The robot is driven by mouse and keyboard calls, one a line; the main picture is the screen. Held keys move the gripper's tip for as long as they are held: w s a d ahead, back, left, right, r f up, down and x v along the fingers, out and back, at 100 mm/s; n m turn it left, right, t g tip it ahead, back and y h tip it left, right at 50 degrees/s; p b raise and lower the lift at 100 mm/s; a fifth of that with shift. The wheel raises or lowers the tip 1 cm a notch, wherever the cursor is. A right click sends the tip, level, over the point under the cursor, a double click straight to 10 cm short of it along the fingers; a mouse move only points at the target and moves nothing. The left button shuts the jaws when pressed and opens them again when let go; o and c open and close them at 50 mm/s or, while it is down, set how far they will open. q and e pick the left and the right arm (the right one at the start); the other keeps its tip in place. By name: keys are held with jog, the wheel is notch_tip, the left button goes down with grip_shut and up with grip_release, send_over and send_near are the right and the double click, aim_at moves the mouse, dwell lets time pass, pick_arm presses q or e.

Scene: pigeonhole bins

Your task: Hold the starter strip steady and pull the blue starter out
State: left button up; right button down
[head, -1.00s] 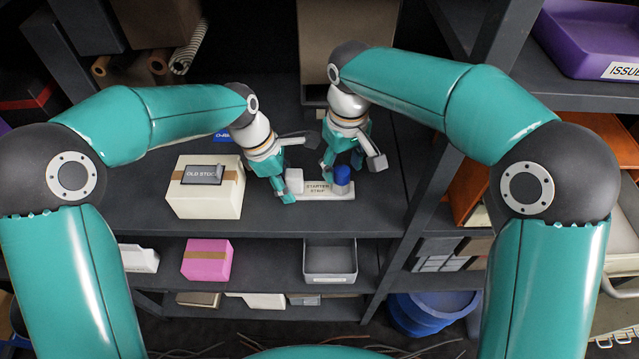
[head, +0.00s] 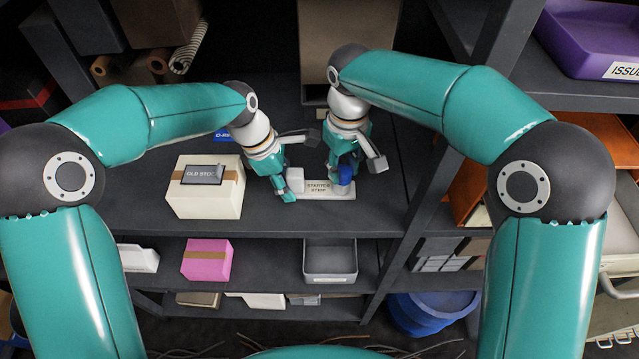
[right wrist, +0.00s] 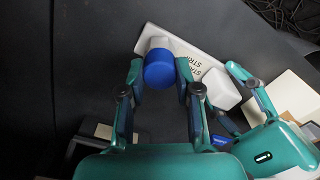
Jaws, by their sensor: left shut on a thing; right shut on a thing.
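The starter strip (head: 318,190) is a white bar lettered "STARTER STRIP" on the middle shelf; it also shows in the right wrist view (right wrist: 209,58). A white block (head: 296,180) stands at its left end. The blue starter (head: 342,191) is at its right end, upright, and shows as a blue cylinder in the right wrist view (right wrist: 159,71). My right gripper (head: 342,174) is shut on the blue starter from above, a finger on each side. The starter's base is partly hidden.
An "OLD STOCK" box (head: 205,196) stands on the shelf left of my left gripper. A brown box (head: 346,45) is behind my right gripper. An upright post (head: 425,185) bounds the bay on the right. The shelf's front edge lies just before the strip.

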pick_arm(q)
jog(key=shift+f, duration=0.1)
pick_arm(e)
jog(key=shift+r, duration=0.55)
jog(key=shift+r, duration=0.15)
jog(key=shift+r, duration=2.3)
pick_arm(q)
jog(key=o, duration=1.3)
jog(key=shift+o, duration=0.2)
